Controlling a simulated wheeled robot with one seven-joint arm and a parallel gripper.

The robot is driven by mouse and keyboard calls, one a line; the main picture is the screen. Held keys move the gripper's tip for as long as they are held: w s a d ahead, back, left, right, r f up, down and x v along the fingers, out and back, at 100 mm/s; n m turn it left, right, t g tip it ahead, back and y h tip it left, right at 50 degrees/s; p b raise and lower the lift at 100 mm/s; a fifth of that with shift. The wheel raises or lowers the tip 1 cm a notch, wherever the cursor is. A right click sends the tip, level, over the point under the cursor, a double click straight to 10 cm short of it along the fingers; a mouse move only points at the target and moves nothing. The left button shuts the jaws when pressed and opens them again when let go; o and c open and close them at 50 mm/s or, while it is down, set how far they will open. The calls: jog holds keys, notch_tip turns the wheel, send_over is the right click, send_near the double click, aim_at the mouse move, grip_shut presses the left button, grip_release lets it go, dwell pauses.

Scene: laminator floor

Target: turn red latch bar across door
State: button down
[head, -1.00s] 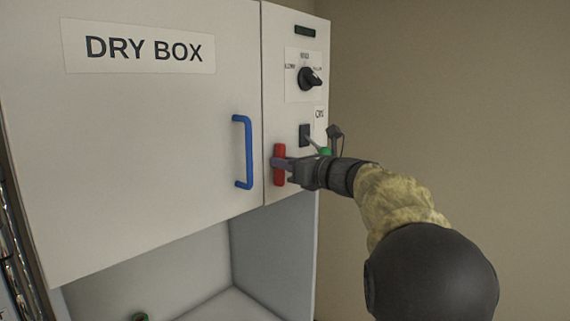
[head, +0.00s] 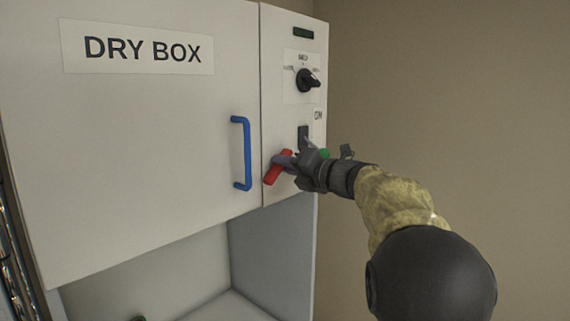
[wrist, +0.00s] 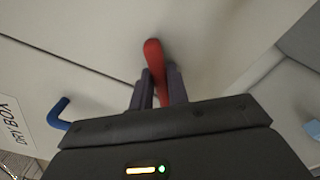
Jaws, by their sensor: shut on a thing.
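The red latch bar (head: 272,174) is on the narrow panel right of the dry box door (head: 150,150). It is tilted, its lower end leaning left toward the door seam. My gripper (head: 285,160) is shut on the bar near its middle. In the wrist view the two fingers of my gripper (wrist: 159,88) stand on either side of the red bar (wrist: 154,55), and its rounded end sticks out beyond them. The door is closed, with a blue handle (head: 247,153) near its right edge. The bar's upper part is partly hidden by my gripper.
A black rotary knob (head: 307,80) and a dark switch (head: 303,136) are on the panel above the bar. A green part (head: 324,154) shows behind my gripper. An open bay lies below the door. The wall at right is bare.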

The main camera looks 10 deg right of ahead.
jog(key=shift+w+d+f+m+p, duration=0.1)
jog(key=shift+m+p, duration=0.35)
jog(key=shift+m, duration=0.9)
jog(key=shift+s+f+m+p, duration=0.1)
jog(key=shift+m+p, duration=0.3)
jog(key=shift+m, duration=1)
jog(key=shift+w+d+f+m+p, duration=0.1)
jog(key=shift+m+p, duration=0.35)
jog(key=shift+m, duration=0.9)
jog(key=c, duration=1.4)
grip_release()
jog(key=shift+o, duration=0.2)
